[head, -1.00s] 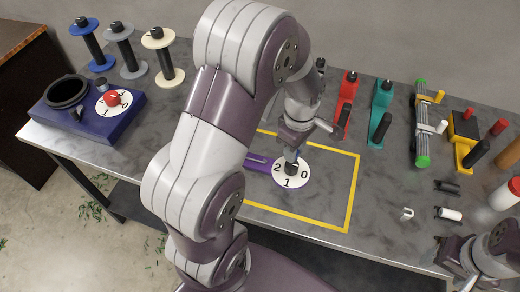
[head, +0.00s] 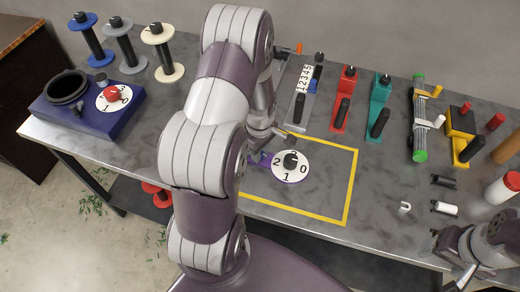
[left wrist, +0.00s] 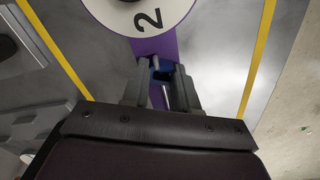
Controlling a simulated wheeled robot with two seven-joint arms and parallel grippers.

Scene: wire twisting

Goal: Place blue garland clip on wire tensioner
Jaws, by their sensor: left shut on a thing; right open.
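A purple device with a white numbered dial (head: 291,167) and a black centre knob lies inside the yellow outlined rectangle; I take it for the wire tensioner. Its purple arm (left wrist: 163,42) shows in the left wrist view. My left gripper (left wrist: 161,82) is shut on a small blue piece, which I take for the blue garland clip (left wrist: 162,69). The clip is over the purple arm, just below the dial's "2"; I cannot tell whether they touch. In the head view my left arm mostly hides this gripper. My right gripper (head: 447,262) is open and empty at the lower right.
Behind the rectangle stand a grey counter device (head: 302,88), a red one (head: 343,105) and a teal one (head: 379,108). Spools (head: 163,52) and a blue base (head: 85,112) are at the left. Small clips (head: 445,208) lie at the right.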

